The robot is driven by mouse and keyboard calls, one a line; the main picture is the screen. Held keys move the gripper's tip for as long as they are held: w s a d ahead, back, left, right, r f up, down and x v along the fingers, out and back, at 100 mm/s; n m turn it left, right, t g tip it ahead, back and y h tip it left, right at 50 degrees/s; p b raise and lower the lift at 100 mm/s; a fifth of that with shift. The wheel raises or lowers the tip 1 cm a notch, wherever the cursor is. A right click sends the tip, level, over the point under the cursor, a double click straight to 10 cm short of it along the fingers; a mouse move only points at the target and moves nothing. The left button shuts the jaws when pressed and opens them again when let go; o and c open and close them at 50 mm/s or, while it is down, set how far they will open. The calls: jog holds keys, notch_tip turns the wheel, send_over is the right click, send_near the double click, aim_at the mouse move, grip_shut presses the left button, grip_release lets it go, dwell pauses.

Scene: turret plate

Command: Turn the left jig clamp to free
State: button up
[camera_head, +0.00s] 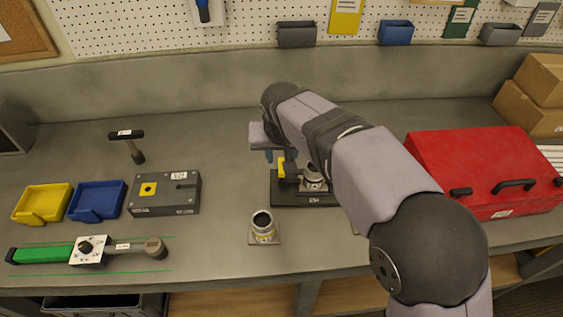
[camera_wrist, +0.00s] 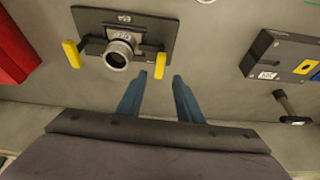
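The jig (camera_head: 290,197) is a dark plate on the bench with a grey round part (camera_head: 313,182) seated on it. The left clamp (camera_head: 281,168) has a yellow handle. The wrist view looks from the opposite side, so this clamp (camera_wrist: 160,65) shows right of the round part (camera_wrist: 118,54). The other yellow clamp handle (camera_wrist: 71,53) shows at the left there; my arm hides it in the head view. My gripper (camera_wrist: 166,76) has its blue fingers apart, with nothing held. In the head view my gripper (camera_head: 268,156) is just behind the left clamp; contact cannot be told.
A loose round fitting (camera_head: 263,228) stands in front of the jig. A grey block (camera_head: 165,194), a T-handle tool (camera_head: 130,145), yellow (camera_head: 42,203) and blue (camera_head: 97,199) bins and a green-handled tool (camera_head: 85,250) are left. A red box (camera_head: 485,170) is right.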

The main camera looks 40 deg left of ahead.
aim_at(281, 166)
jog(key=shift+p+x, duration=1.3)
jog(key=shift+x, duration=2.05)
grip_shut()
